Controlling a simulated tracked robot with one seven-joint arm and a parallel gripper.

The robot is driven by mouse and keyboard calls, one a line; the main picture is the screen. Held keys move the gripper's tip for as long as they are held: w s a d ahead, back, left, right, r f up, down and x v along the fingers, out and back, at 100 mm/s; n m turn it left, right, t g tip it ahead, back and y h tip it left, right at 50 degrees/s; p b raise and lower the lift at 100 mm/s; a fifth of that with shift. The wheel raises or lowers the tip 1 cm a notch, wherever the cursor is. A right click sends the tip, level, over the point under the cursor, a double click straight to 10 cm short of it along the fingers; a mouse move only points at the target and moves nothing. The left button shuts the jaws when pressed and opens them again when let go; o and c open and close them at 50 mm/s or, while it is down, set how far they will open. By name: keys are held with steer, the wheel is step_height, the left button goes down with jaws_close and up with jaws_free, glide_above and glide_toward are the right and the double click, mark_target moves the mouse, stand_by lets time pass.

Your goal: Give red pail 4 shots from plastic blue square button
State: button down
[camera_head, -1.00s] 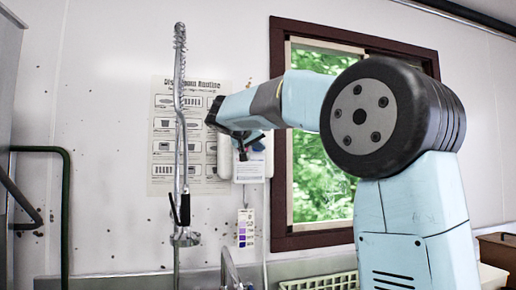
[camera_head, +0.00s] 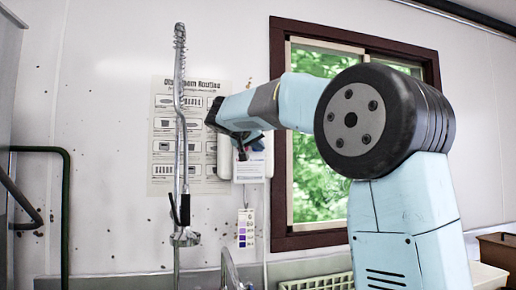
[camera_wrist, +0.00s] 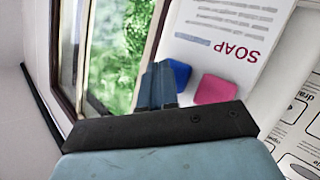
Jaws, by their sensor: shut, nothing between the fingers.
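A blue square button (camera_wrist: 180,74) shows in the wrist view, partly covered by my gripper's fingers. A pink button (camera_wrist: 215,91) sits beside it, below a white panel marked SOAP (camera_wrist: 225,32). My gripper (camera_wrist: 159,84) is shut and empty, with its fingertips at the left edge of the blue button; I cannot tell if they touch it. In the head view my gripper (camera_head: 243,151) is at the white dispenser (camera_head: 225,157) on the wall, and the buttons are hidden there. No red pail is in view.
A window (camera_head: 280,130) with a brown frame is right of the dispenser. A poster (camera_head: 163,140) hangs left of it. A tall spray tap (camera_head: 180,120) stands in front of the poster. A pale rack (camera_head: 318,283) lies below the window.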

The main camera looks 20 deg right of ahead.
steer(key=shift+w, duration=0.7)
stand_by(0.7)
steer(key=shift+s, duration=1.2)
steer(key=shift+w, duration=0.1)
steer(key=shift+w, duration=0.3)
steer(key=shift+w, duration=0.8)
stand_by(1.5)
steer(key=shift+s, duration=1.2)
